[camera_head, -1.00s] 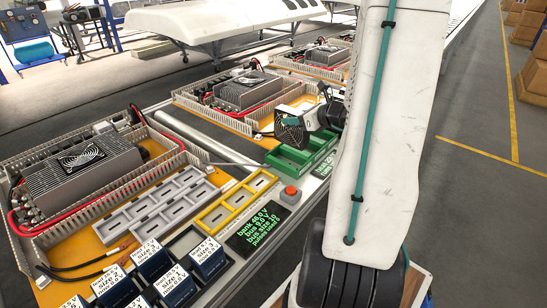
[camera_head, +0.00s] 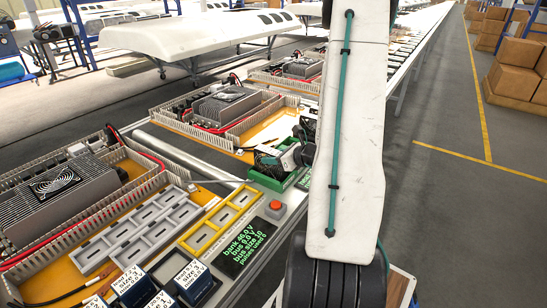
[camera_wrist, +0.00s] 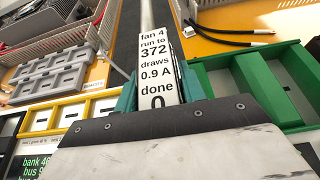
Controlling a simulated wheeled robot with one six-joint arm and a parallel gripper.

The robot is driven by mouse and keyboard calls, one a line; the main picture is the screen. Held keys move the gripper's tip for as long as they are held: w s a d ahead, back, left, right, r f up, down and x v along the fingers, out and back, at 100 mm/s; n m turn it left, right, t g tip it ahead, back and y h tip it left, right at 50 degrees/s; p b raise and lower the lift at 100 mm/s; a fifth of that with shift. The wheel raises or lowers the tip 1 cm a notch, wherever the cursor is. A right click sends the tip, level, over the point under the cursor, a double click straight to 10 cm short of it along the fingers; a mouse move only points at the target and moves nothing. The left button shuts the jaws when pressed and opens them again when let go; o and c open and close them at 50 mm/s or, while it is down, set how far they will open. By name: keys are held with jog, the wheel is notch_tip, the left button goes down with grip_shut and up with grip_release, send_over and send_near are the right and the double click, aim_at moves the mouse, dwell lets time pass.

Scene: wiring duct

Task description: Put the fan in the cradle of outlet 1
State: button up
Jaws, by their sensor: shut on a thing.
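My gripper (camera_wrist: 158,92) is shut on the fan (camera_wrist: 157,58), with a teal finger on each side. The fan's white label reads "fan 4, run to 372, draws 0.9 A, done 0". In the head view my gripper (camera_head: 280,156) and the dark fan (camera_head: 267,159) are small, at or just over the green tray (camera_head: 268,181); I cannot tell whether they touch it. Grey slotted trays (camera_head: 132,234) and a yellow-rimmed slotted tray (camera_head: 222,221) lie to the left. I cannot make out which cradle is outlet 1.
A red button (camera_head: 275,207) and a display (camera_head: 241,243) stand near the yellow-rimmed tray. Finned grey units (camera_head: 60,195) sit inside slotted duct walls. Blue-and-white boxes (camera_head: 193,280) are at the front. A pale rod (camera_head: 190,155) crosses behind the trays. The aisle at right is clear.

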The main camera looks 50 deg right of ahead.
jog(key=shift+f, duration=0.1)
jog(key=o, duration=1.2)
